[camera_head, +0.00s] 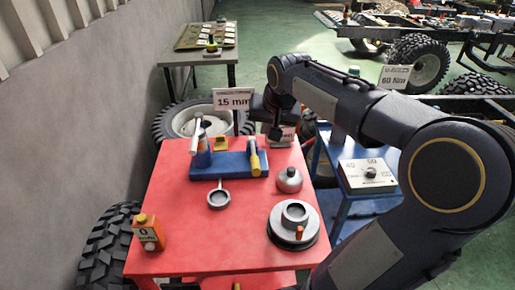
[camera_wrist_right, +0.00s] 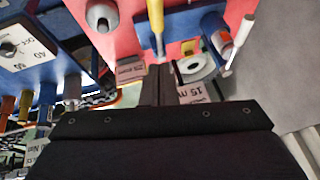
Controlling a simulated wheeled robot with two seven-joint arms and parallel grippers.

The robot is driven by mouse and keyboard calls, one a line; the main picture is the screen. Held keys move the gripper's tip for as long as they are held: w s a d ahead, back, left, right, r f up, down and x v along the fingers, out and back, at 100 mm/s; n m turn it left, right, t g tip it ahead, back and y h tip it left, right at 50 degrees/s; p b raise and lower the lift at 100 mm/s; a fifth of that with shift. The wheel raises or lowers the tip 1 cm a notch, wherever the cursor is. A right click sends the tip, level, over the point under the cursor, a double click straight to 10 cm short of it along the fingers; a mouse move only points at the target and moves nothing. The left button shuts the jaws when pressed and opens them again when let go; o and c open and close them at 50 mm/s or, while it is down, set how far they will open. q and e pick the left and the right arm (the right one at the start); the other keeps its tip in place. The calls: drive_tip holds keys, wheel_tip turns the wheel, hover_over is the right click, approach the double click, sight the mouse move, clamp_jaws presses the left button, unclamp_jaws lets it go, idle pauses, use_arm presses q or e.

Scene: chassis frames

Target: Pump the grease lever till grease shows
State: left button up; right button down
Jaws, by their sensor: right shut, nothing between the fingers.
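A blue base (camera_head: 232,170) stands at the back of the red table (camera_head: 180,215). At its left end is a dark cylinder (camera_head: 204,158) with a pale, tilted handle (camera_head: 195,138). At its right end stands a yellow-handled lever (camera_head: 254,160), also in the right wrist view (camera_wrist_right: 157,22); which of the two is the grease lever I cannot tell. A grey ring (camera_head: 219,199) lies in front of the base; I see no clear grease. My right gripper (camera_head: 275,133) is shut and empty, above the table's back right edge, apart from the yellow lever. My left gripper is out of view.
A grey round-knobbed pot (camera_head: 289,181) and a stacked grey hub (camera_head: 293,224) stand at the table's right. An orange box (camera_head: 148,232) stands front left. A "15 mm" sign (camera_head: 232,100) rises behind. A blue cart with a dial box (camera_head: 367,177) stands at right.

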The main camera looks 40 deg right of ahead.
drive_tip(key=shift+w+d+r, duration=0.1)
drive_tip(key=shift+d+r, duration=0.05)
drive_tip(key=shift+d, duration=0.1)
drive_tip(key=p, duration=0.1)
hover_over(256, 159)
drive_tip(key=s, duration=0.1)
wheel_tip(256, 159, down, 9)
drive_tip(key=shift+s+a+f, duration=0.1)
drive_tip(key=shift+s+f, duration=0.05)
drive_tip(key=shift+f, duration=0.5)
drive_tip(key=shift+s+a+f, duration=0.1)
drive_tip(key=shift+s+f, duration=0.05)
drive_tip(key=shift+f, duration=0.45)
drive_tip(key=shift+a+f, duration=0.25)
drive_tip(key=shift+f, duration=0.35)
